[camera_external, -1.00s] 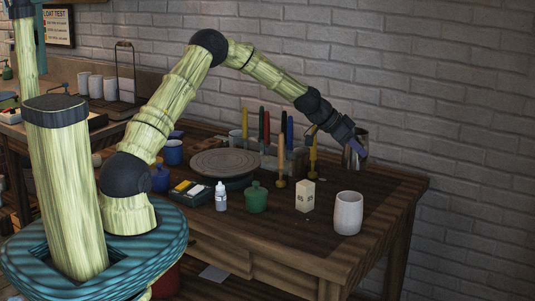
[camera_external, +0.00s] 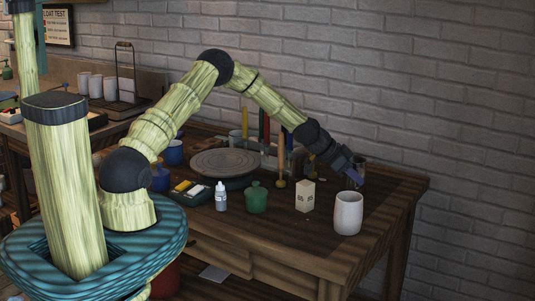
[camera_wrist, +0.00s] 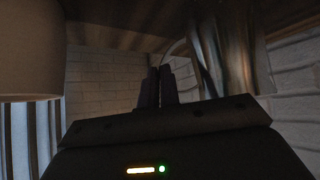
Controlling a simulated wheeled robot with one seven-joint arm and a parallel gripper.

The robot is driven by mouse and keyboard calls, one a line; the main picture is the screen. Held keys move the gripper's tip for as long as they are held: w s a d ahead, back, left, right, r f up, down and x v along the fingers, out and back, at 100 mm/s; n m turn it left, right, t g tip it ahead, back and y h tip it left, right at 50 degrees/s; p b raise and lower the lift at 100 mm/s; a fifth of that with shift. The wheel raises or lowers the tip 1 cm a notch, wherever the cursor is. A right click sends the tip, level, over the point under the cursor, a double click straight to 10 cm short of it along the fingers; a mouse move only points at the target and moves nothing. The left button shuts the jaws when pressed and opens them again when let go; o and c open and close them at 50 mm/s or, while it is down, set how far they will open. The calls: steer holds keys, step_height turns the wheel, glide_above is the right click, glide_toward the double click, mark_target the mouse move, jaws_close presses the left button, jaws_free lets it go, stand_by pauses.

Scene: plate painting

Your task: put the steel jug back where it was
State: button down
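The steel jug (camera_external: 361,162) is at the right back of the table, partly hidden behind my gripper (camera_external: 352,176) in the external view. In the wrist view the jug (camera_wrist: 240,50) is a blurred metal shape at the upper right, with its curved handle reaching toward my fingers (camera_wrist: 158,88). The fingers are close together, apparently shut on the handle. The jug looks roughly upright and low over the dark tabletop (camera_external: 390,205). Its base is hidden, so I cannot tell whether it touches the table.
A white cup (camera_external: 348,213) stands just in front of the jug and shows at the upper left in the wrist view (camera_wrist: 30,50). A cream carton-like block (camera_external: 305,197), a green lidded pot (camera_external: 257,198) and a small bottle (camera_external: 221,197) stand further left. The brick wall (camera_external: 450,130) is behind.

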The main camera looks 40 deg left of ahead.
steer(key=shift+f, duration=0.5)
steer(key=shift+f, duration=0.2)
steer(key=c, duration=1.6)
jaws_free()
steer(key=shift+r, duration=0.2)
steer(key=shift+a+r, duration=0.15)
steer(key=b+v, duration=0.1)
steer(key=v, duration=1)
steer(key=shift+s+a+r, duration=0.15)
steer(key=shift+s, duration=0.15)
